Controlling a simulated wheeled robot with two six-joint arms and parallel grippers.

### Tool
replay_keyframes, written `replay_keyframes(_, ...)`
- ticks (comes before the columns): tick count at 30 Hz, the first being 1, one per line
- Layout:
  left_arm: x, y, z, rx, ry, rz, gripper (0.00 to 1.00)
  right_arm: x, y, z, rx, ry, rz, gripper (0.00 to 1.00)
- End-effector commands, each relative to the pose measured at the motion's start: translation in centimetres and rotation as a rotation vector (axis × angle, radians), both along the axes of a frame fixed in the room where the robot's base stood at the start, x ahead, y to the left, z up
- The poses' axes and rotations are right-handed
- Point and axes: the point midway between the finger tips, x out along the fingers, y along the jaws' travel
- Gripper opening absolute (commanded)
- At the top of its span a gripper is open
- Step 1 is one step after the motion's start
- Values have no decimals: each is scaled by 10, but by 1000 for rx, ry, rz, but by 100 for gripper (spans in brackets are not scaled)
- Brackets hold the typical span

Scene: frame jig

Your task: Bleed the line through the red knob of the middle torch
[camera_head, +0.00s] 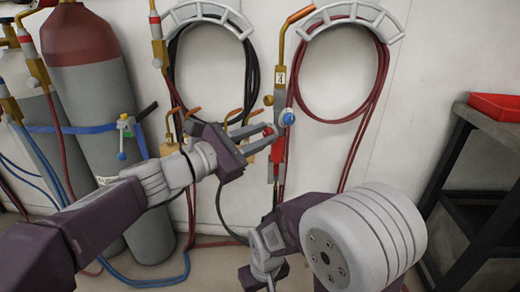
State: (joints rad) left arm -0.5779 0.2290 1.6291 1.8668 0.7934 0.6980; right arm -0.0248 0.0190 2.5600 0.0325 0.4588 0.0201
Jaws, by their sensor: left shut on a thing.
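A torch (282,150) with a curved copper tip hangs upright against the wall right of centre. It has a blue knob (288,117) on its front and a small red knob (268,130) on its left side. My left gripper (267,131) reaches in from the left, and its grey fingers are shut on the red knob. The fingers partly hide the knob and the torch body. My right gripper (265,277) is low at the bottom centre, well below the torch. Its fingers are too unclear to tell whether they are open.
Coiled hoses hang on two wall hooks (350,15). Another torch (157,40) hangs to the left. Gas cylinders (95,90) stand at the left with a blue strap. Several copper-tipped fittings (170,130) sit behind my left gripper. A dark shelf (485,125) with a red tray (497,106) stands right.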

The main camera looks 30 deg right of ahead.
Motion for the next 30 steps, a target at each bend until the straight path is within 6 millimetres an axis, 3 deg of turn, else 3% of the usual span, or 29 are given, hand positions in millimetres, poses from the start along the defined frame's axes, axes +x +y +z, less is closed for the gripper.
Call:
replay_keyframes(1, 0, 0, -6, 10, -44, 0, 0, 0, 0, -12, 0, 0, 0, 36)
replay_keyframes(12, -1, 0, -6, 95, -385, 1, 0, 0, 0, -52, 0, 0, 0, 36)
replay_keyframes(30, -1, 0, -5, 221, -891, 1, 0, 0, 0, -100, 0, 0, 0, 36)
